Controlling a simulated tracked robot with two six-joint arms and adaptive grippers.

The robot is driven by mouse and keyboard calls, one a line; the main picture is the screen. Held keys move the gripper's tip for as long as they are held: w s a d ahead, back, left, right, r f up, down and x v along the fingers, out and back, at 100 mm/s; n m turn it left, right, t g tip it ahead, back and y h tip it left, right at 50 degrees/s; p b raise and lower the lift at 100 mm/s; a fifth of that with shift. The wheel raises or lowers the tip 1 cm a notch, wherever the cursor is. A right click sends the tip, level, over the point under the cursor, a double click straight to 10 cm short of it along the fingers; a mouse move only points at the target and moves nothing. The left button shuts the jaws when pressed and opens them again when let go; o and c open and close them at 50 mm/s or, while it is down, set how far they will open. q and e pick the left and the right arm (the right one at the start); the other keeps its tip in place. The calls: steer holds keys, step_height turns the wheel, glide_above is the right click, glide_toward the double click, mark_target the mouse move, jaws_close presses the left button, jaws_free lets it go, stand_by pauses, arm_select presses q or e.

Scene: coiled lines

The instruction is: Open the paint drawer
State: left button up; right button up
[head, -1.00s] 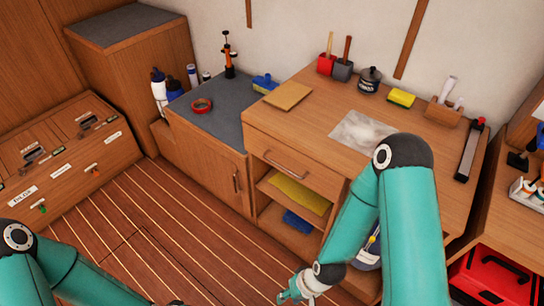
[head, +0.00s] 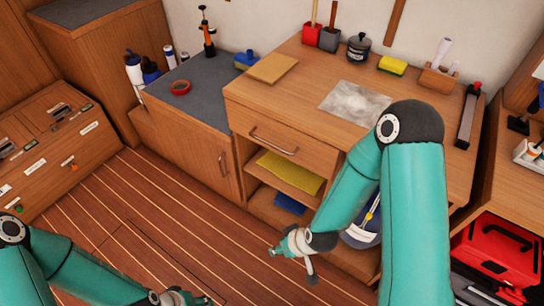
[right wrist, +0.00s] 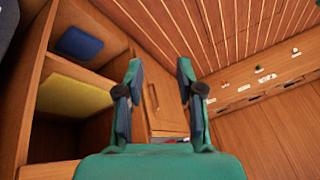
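The drawer (head: 290,153) is the top front of the wooden workbench. It is closed and has a metal bar handle (head: 273,141). Which drawer is the paint drawer is not marked. My right gripper (head: 290,266) hangs over the floor, in front of and below the drawer, apart from the handle. In the right wrist view its two fingers (right wrist: 160,75) are spread with nothing between them. My left gripper (head: 185,298) is low at the bottom edge of the head view, partly cut off, far from the drawer.
Below the drawer are open shelves with a yellow cloth (head: 290,172) and a blue cloth (head: 290,204). A cabinet door (head: 205,165) is to the left. A red toolbox (head: 497,258) is at the right. Striped floor in front is clear. Jars, sponge and holders stand on the bench top.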

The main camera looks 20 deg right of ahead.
steer(key=w+f+n+t+b, duration=0.3)
steer(key=w+n+b, duration=0.1)
steer(key=w+b, duration=0.3)
arm_select(q)
step_height(320, 180, down, 38)
steer(key=b, duration=2.8)
arm_select(e)
steer(key=n+t+h, duration=0.5)
steer(key=n+t, duration=0.7)
steer(key=t, duration=0.1)
glide_toward(273, 146)
steer(key=s+f, duration=0.2)
steer(key=s, duration=0.4)
arm_select(q)
step_height(273, 146, up, 10)
steer(key=p, duration=1)
steer(key=shift+r, duration=0.15)
arm_select(e)
steer(key=shift+n, duration=0.3)
steer(key=w+r, duration=0.1)
steer(key=w, duration=0.4)
steer(key=w+r, duration=0.1)
steer(key=w, duration=0.5)
steer(key=w+d+r, duration=0.1)
steer(key=w, duration=0.4)
steer(key=shift+w, duration=0.15)
arm_select(q)
steer(key=shift+s, duration=0.1)
arm_select(e)
jaws_close()
